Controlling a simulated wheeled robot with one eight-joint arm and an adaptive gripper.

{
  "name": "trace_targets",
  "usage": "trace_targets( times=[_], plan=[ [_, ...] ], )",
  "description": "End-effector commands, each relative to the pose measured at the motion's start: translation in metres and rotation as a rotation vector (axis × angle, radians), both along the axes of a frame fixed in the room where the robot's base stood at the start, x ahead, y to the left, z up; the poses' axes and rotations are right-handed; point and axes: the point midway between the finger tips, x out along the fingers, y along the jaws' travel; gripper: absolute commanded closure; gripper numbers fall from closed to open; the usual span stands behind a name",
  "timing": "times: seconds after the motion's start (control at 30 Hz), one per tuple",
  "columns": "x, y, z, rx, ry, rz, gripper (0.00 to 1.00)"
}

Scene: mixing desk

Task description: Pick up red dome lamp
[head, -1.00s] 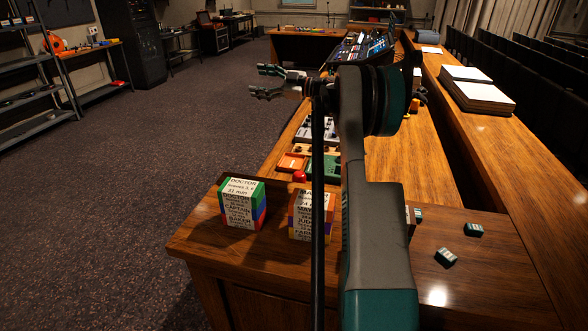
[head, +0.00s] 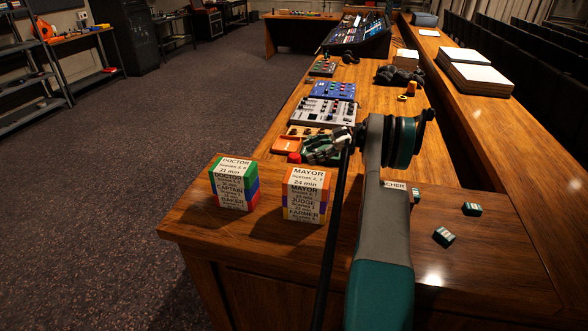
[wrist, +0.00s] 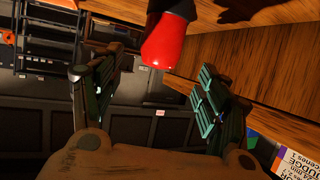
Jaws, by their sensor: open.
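The red dome lamp (head: 294,158) is a small red knob on the desk, just behind the lettered block stacks in the head view. In the wrist view the red dome (wrist: 170,42) with its dark base is large at top centre. My gripper (head: 328,149) is low over the desk, just right of the lamp in the head view. In the wrist view my open gripper (wrist: 157,75) has one green finger to each side, and the dome lies between them near the fingertips. I see no contact with it.
Block stacks, green-topped (head: 234,184) and orange-topped (head: 304,194), stand in front of the lamp. A grey mixer (head: 323,111) and a blue panel (head: 332,91) lie behind. Small loose blocks (head: 443,236) lie at right. The front left desk top is clear.

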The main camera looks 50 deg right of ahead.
Motion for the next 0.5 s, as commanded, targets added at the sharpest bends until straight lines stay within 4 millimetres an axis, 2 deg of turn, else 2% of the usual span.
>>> trace_targets(
  times=[0.1, 0.37, 0.5],
  plan=[
    [0.011, 0.011, -0.007, 0.000, 0.000, 0.001, 0.31],
    [0.020, 0.020, -0.013, 0.000, -0.001, 0.000, 0.31],
    [0.029, 0.030, -0.024, -0.001, -0.002, 0.003, 0.31]
  ],
)
